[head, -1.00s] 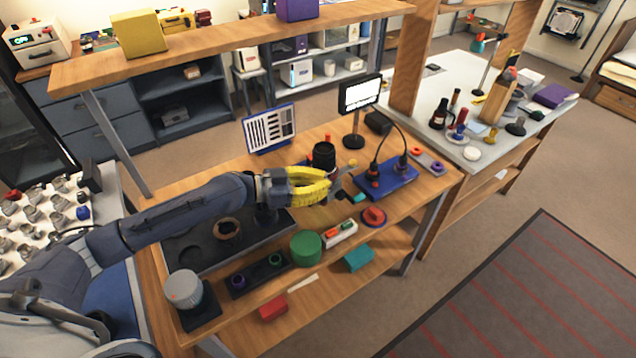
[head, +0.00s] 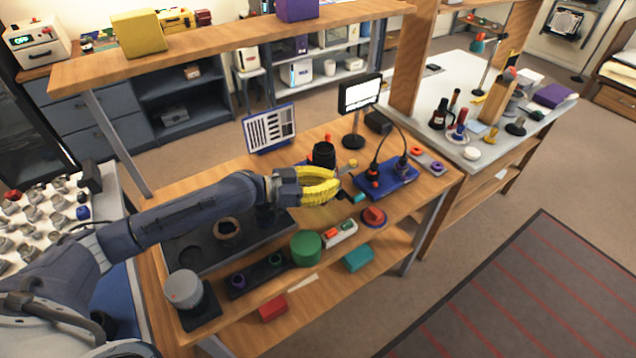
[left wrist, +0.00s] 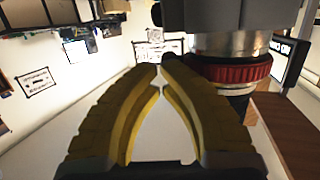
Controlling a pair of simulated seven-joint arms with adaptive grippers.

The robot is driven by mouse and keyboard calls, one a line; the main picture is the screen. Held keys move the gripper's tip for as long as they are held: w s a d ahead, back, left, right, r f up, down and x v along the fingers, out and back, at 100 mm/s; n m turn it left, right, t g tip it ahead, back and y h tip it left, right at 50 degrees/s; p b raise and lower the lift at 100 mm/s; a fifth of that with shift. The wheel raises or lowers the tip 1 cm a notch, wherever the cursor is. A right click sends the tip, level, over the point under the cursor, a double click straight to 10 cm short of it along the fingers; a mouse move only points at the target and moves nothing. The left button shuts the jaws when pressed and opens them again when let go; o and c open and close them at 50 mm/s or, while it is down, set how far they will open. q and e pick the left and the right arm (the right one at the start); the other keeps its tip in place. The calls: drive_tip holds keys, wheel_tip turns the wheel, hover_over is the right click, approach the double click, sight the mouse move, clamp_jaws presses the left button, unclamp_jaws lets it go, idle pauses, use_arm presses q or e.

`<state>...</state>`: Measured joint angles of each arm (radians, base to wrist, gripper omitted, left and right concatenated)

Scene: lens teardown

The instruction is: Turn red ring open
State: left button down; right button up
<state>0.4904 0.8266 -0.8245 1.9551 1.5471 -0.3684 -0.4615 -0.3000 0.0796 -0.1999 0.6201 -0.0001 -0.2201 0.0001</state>
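My left gripper (head: 336,184) has yellow padded fingers and reaches over the workbench from the left. In the left wrist view its fingertips (left wrist: 160,72) meet, with nothing held between them. A red ring (left wrist: 235,72) sits around a lens-like body with a silver collar (left wrist: 232,45), beside and beyond the right-hand finger, which overlaps its left edge. I cannot see the red ring clearly in the head view. A black lens barrel (head: 323,154) stands on the bench just behind the gripper. My right gripper is not in view.
A lit screen on a stand (head: 360,95), a striped chart (head: 269,128) and a blue base with cabled posts (head: 388,183) stand around the gripper. A green cylinder (head: 306,246) and a dark tray (head: 185,247) are nearer. An upper shelf (head: 230,45) runs behind.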

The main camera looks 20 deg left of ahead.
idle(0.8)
use_arm(q)
drive_tip(key=s+a+r, duration=0.1)
drive_tip(key=s+a, duration=0.1)
drive_tip(key=s, duration=0.4)
drive_tip(key=s+a+r, duration=0.1)
drive_tip(key=s+a, duration=0.2)
drive_tip(key=s, duration=0.3)
drive_tip(key=shift+s+a+r, duration=0.15)
drive_tip(key=shift+a+r, duration=0.2)
